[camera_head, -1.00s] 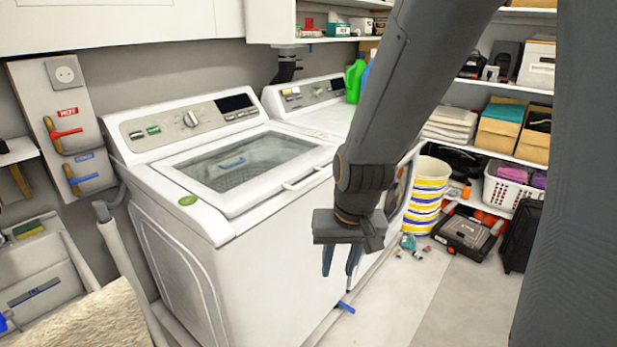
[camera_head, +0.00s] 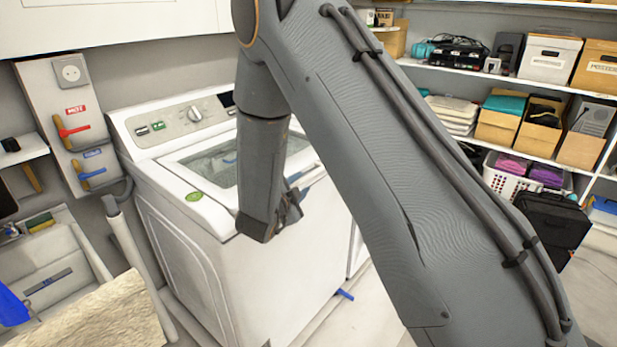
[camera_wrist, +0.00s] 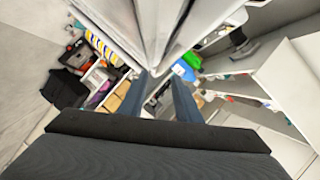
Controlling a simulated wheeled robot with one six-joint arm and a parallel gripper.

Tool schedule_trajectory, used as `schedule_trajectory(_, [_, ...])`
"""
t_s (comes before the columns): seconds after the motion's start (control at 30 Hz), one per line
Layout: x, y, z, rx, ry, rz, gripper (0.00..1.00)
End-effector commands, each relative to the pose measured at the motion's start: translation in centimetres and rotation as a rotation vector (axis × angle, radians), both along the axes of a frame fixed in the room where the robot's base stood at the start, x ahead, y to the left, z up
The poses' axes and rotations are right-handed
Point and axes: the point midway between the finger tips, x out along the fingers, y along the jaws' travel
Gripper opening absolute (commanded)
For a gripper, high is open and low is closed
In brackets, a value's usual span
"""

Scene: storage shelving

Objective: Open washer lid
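The white top-loading washer (camera_head: 240,270) stands left of centre in the head view. Its lid (camera_head: 180,166), with a glass window, is down and shut. My gripper (camera_head: 303,187) is at the front right edge of the lid, where my arm covers the handle and part of the window. In the wrist view my gripper (camera_wrist: 162,82) has its two fingers apart, with nothing seen held between them. A white edge, apparently the washer (camera_wrist: 160,30), lies just beyond the fingertips. I cannot tell whether they touch it.
A sink (camera_head: 50,275) and a panel with hot and cold valves (camera_head: 80,130) are at the left. Shelves with boxes (camera_head: 505,118) line the right wall. A black case (camera_head: 553,222) stands at the right. Some floor in front of the washer is clear.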

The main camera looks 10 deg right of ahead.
Motion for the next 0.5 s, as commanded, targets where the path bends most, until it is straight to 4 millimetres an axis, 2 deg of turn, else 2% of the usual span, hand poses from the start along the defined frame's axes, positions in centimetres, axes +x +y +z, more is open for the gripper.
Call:
schedule_trajectory(0.17, [1.3, -1.1, -0.3, 0.0, -0.007, -0.01, 0.3])
schedule_trajectory(0.5, [5.4, -3.5, -1.3, 0.0, -0.006, -0.007, 0.3])
